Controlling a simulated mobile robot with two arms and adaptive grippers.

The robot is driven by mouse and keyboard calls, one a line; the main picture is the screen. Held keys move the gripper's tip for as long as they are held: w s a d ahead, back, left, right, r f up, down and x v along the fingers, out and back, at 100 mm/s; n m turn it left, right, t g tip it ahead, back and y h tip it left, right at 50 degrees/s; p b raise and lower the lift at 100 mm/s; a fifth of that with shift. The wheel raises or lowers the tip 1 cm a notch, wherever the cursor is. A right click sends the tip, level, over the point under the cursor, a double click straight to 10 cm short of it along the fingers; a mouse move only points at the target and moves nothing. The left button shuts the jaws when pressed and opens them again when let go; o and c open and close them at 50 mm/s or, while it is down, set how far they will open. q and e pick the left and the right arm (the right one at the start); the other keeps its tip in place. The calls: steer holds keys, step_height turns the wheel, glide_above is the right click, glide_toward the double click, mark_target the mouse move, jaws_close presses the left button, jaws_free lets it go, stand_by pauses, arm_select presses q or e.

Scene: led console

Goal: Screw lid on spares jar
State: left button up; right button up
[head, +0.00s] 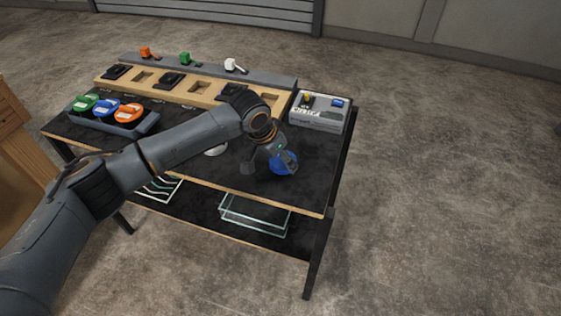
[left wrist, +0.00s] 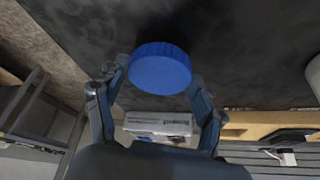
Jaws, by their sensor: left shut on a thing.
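The blue lid (head: 284,164) is round with a ridged edge. My left gripper (head: 270,166) is shut on it over the front right of the black tabletop. In the left wrist view the lid (left wrist: 160,70) sits between the two fingers, its flat face showing. I cannot tell how high it is above the table. A pale round thing (head: 216,150), possibly the spares jar, stands left of the lid, mostly hidden by my left arm. A pale rounded form (left wrist: 314,78) at the right edge of the left wrist view may be the same thing. My right gripper is out of view.
A grey case (head: 320,112) stands at the table's back right. A wooden rack (head: 199,89) with black blocks runs along the back. A tray (head: 138,130) with green, blue and orange round items is at the left. The tabletop right of the lid is clear.

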arm_select(q)
steer(key=s+a+r, duration=0.8)
steer(key=s+r, duration=0.3)
steer(key=shift+s+a+r+b, duration=0.15)
steer(key=shift+a+r+b, duration=0.1)
steer(key=shift+b, duration=0.15)
steer(key=s+a+f+n+t+y, duration=0.1)
steer(key=s+a+n+y, duration=0.2)
steer(key=a+n, duration=0.6)
steer(key=shift+s+a+f, duration=0.4)
steer(key=shift+s+a, duration=0.05)
steer(key=shift+s, duration=0.1)
steer(key=shift+w, duration=0.1)
